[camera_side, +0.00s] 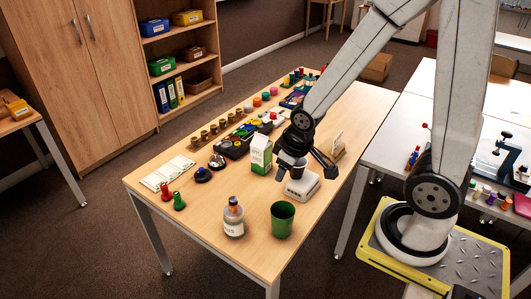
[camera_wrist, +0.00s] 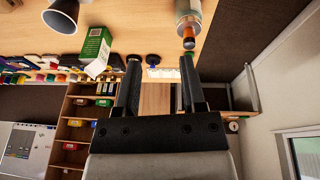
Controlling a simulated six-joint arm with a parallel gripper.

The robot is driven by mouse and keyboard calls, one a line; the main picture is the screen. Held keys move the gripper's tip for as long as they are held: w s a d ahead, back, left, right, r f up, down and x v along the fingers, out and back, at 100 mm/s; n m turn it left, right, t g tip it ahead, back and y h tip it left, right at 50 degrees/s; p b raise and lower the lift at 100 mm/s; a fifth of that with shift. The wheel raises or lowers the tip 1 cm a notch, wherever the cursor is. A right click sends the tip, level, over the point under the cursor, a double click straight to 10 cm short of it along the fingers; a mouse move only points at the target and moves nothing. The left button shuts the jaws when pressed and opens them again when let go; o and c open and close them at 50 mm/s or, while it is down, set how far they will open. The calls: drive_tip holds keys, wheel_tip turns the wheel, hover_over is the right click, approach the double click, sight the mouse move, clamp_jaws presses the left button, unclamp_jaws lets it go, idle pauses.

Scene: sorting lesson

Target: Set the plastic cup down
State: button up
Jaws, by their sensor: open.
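A green cup (camera_side: 283,219) stands upright and apart from my gripper, near the front edge of the wooden table in the side view. A dark grey cup (camera_side: 291,166) shows beside my gripper at the white scale (camera_side: 303,188); it also shows in the wrist view (camera_wrist: 62,15), partly cut off by the top edge. I cannot tell by look which cup is plastic. My gripper (camera_side: 325,163) is just above the table, by the scale.
A green-and-white carton (camera_side: 261,156) stands left of the scale.

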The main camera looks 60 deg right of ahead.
drive_tip(key=shift+m+g+y, duration=0.3)
drive_tip(key=shift+m+g, duration=0.1)
drive_tip(key=shift+m, duration=0.1)
drive_tip(key=a, duration=0.1)
drive_tip(key=s+a+r, duration=0.1)
drive_tip(key=s+a, duration=0.1)
drive_tip(key=shift+a+r, duration=0.15)
drive_tip(key=shift+r, duration=0.2)
idle(0.4)
